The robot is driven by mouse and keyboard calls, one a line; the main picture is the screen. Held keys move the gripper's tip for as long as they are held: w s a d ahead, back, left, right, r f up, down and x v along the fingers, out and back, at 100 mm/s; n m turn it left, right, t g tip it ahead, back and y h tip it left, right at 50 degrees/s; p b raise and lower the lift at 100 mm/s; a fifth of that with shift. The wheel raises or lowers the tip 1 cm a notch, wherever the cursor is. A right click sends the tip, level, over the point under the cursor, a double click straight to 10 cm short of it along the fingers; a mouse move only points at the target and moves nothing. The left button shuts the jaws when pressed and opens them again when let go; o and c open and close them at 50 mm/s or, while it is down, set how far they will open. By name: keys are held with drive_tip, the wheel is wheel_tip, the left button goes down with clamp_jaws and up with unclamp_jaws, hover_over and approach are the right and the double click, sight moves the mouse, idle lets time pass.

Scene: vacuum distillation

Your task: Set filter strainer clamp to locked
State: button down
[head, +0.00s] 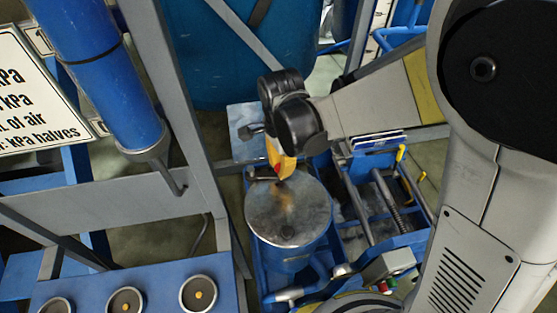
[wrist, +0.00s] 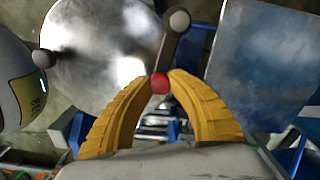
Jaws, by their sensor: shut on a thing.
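The filter strainer (head: 288,215) is a blue cylinder with a round, worn metal lid, in the lower middle of the head view. The lid also fills the upper left of the wrist view (wrist: 98,60). The clamp lever (wrist: 171,52) is a short grey bar beside the lid's edge, with a round grey end and a red ball knob (wrist: 160,84). My gripper (wrist: 160,79) has its yellow fingertips shut on the red knob. In the head view my gripper (head: 279,170) is at the lid's far edge, where it hides most of the lever.
A grey post (head: 195,110) stands close to the left of the strainer. A blue tank (head: 225,55) is behind. A blue-grey plate (wrist: 262,65) lies right of the lever in the wrist view. A blue panel with round dials (head: 75,285) is at lower left.

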drive_tip(key=s+m, duration=0.1)
drive_tip(key=m, duration=0.1)
drive_tip(key=s+m, duration=0.1)
drive_tip(key=shift+s+a+m, duration=0.1)
drive_tip(key=shift+s+m, duration=0.25)
drive_tip(key=shift+m, duration=0.05)
drive_tip(key=shift+s+a+m+b, duration=0.25)
drive_tip(key=shift+s+m, duration=0.4)
drive_tip(key=shift+m, duration=0.4)
drive_tip(key=shift+s+a+m+b, duration=0.15)
drive_tip(key=shift+s+a+m, duration=0.15)
drive_tip(key=shift+s+m, duration=0.55)
drive_tip(key=shift+w+m, duration=0.2)
drive_tip(key=shift+m, duration=0.1)
drive_tip(key=c, duration=1.2)
unclamp_jaws()
drive_tip(key=shift+a, duration=0.1)
drive_tip(key=shift+o, duration=0.2)
wheel_tip(320, 180, up, 12)
